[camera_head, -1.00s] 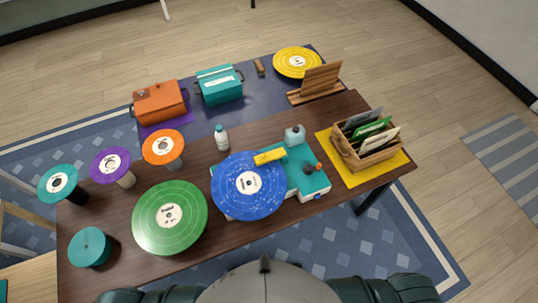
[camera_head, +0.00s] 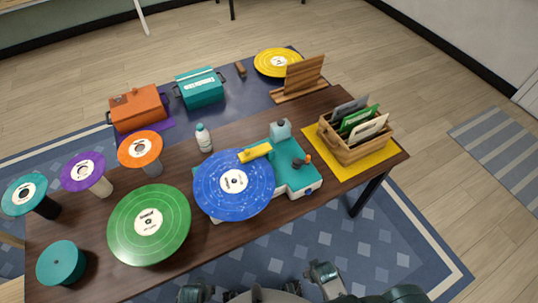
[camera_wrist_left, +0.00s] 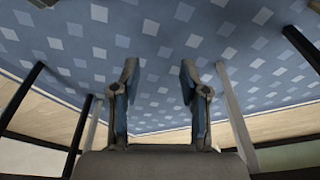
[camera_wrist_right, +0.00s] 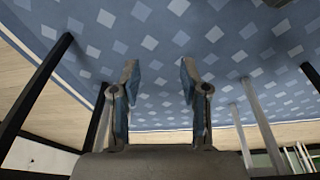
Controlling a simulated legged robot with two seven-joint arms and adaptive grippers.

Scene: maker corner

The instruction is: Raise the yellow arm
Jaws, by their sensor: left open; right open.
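The yellow arm (camera_head: 255,152) is a short bar on the teal record player (camera_head: 296,166). Its left end reaches over the rim of the blue record (camera_head: 233,186); I cannot tell whether it touches the record. A pale teal block (camera_head: 280,129) stands by its right end. My left gripper (camera_wrist_left: 158,78) is open and empty in the left wrist view, with rug beyond it. My right gripper (camera_wrist_right: 158,78) is open and empty in the right wrist view, also over rug. Both are away from the yellow arm, near my body.
A green record (camera_head: 149,224) and a white bottle (camera_head: 204,139) flank the player on the table (camera_head: 205,238). A wooden crate of sleeves (camera_head: 352,143) stands at right. Several record stands are at left. Orange (camera_head: 138,108) and teal (camera_head: 200,88) boxes stand behind.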

